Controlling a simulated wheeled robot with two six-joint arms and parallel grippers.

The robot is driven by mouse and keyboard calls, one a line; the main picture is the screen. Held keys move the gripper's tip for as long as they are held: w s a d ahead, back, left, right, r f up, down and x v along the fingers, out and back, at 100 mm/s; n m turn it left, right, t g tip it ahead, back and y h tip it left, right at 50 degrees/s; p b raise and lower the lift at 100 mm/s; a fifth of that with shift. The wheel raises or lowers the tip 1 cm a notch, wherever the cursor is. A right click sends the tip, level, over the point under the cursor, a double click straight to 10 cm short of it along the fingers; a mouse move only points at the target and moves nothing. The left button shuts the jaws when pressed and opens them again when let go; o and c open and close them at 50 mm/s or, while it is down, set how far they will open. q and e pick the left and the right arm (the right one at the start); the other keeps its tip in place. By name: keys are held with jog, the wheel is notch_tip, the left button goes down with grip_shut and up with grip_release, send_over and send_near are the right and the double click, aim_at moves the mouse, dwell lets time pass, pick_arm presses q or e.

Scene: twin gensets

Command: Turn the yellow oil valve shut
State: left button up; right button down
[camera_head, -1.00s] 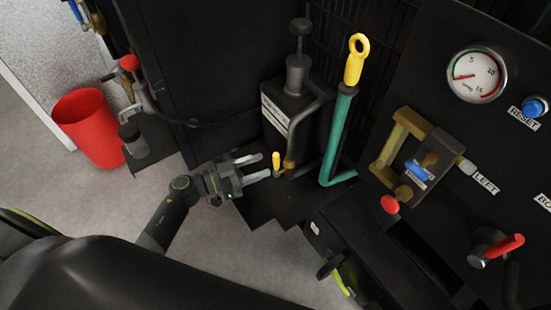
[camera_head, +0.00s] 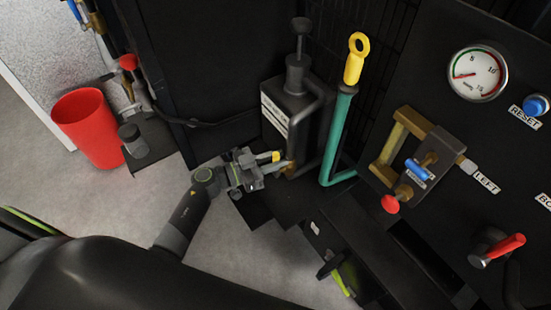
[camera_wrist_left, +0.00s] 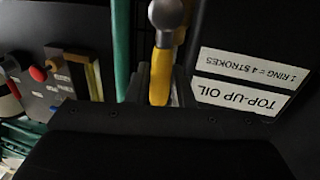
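The yellow oil valve handle (camera_head: 276,157) sticks out at the foot of the black top-up oil tank (camera_head: 285,125). A brass pipe (camera_head: 290,166) stands beside it. My left gripper (camera_head: 268,163) has its fingers on either side of the handle and looks closed on it, covering part of it. In the left wrist view the yellow handle (camera_wrist_left: 161,75) runs between the dark fingers, below a round grey metal end. The tank's label (camera_wrist_left: 240,97) shows upside down there.
A teal pump lever (camera_head: 338,135) with a yellow ring grip (camera_head: 355,60) stands just right of the tank. The control panel has a gauge (camera_head: 477,73), a blue reset button (camera_head: 535,106) and a red handle (camera_head: 500,250). A red bin (camera_head: 88,128) stands at left.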

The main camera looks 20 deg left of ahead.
pick_arm(q)
grip_shut()
pick_arm(e)
jog(key=shift+r, duration=0.15)
